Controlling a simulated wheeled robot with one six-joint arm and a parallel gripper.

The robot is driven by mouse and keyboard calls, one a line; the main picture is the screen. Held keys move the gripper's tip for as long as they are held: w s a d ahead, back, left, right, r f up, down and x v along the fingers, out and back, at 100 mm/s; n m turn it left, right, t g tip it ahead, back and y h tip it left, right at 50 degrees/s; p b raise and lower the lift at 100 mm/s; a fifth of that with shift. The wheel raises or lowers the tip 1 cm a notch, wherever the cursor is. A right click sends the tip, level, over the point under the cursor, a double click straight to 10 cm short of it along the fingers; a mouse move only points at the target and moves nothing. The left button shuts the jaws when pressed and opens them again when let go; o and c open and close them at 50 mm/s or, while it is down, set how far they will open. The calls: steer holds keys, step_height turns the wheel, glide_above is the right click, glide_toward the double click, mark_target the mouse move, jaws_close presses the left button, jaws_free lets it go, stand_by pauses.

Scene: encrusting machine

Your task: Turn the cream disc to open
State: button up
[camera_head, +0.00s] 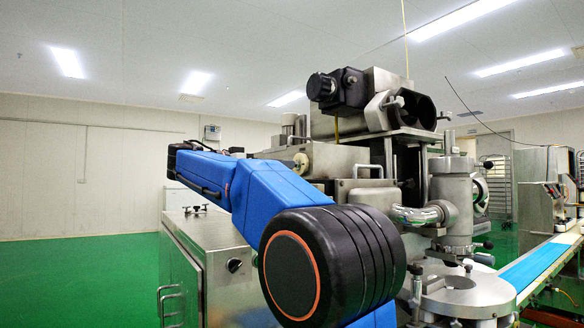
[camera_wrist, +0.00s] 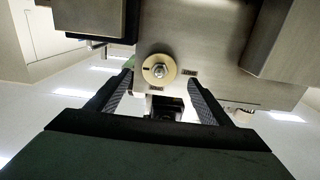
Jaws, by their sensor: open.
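The cream disc (camera_wrist: 159,69) is a small round knob with a metal bolt at its centre and a dark mark on its left side, on a metal panel in the wrist view. A cream round part that looks like the same disc (camera_head: 301,163) shows on the machine's side in the head view. My gripper (camera_wrist: 160,82) is open in the wrist view, one dark ridged finger on each side. The disc appears between the fingertips, with visible gaps on both sides. I cannot tell the remaining depth to it. In the head view, my gripper's fingers cannot be made out.
Small dark labels (camera_wrist: 189,72) sit beside the disc. A metal box (camera_wrist: 277,40) juts out at the right of the wrist view. In the head view, a steel cabinet (camera_head: 190,262) stands at the left and a blue conveyor (camera_head: 540,262) runs at the right.

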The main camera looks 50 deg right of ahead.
mark_target(298, 166)
steer(key=shift+x, duration=3.05)
steer(key=c, duration=1)
